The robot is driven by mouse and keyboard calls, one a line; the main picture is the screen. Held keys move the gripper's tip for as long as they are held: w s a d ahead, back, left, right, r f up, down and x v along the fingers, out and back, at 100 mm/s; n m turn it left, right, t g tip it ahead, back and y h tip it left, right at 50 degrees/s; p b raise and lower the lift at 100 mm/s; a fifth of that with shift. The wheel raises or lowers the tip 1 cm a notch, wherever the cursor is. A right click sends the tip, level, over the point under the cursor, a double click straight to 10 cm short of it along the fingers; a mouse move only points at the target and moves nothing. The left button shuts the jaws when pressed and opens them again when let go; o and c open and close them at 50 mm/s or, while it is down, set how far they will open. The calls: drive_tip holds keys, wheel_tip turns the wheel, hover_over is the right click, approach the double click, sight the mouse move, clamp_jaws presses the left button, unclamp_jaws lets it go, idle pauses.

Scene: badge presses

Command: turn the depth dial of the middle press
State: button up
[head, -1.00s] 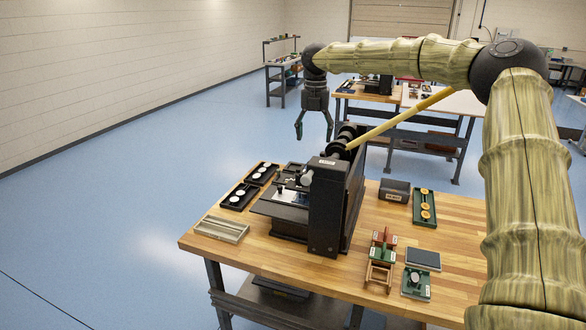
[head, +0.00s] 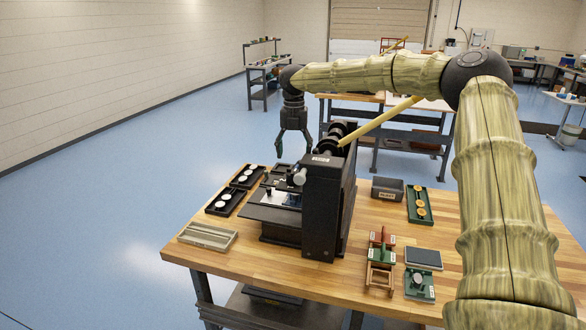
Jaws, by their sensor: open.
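A large black press (head: 322,210) with a long yellow lever (head: 381,120) stands on the wooden table (head: 285,283). A pale round knob (head: 300,177) shows on its left side. A smaller red and green press (head: 380,262) stands right of it, and a small green-based device (head: 419,285) with a pale round part stands farther right. I cannot tell for sure which one is the middle press, or pick out its depth dial. My gripper (head: 294,148) is open and empty, pointing down behind and above the black press's left side, apart from it in the picture.
Black trays with white discs (head: 225,202) and a beige tray (head: 207,236) lie left of the black press. A dark bin (head: 387,188), a green tray with gold discs (head: 419,204) and a grey pad (head: 423,257) lie right. Bare wood shows along the front.

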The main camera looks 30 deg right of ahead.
sight(294, 172)
wheel_tip(294, 172, down, 7)
drive_tip(key=shift+d+f+p, duration=0.1)
drive_tip(key=shift+f+p, duration=0.1)
drive_tip(key=shift+p, duration=0.95)
drive_tip(key=shift+c, duration=0.4)
drive_tip(key=c, duration=0.9)
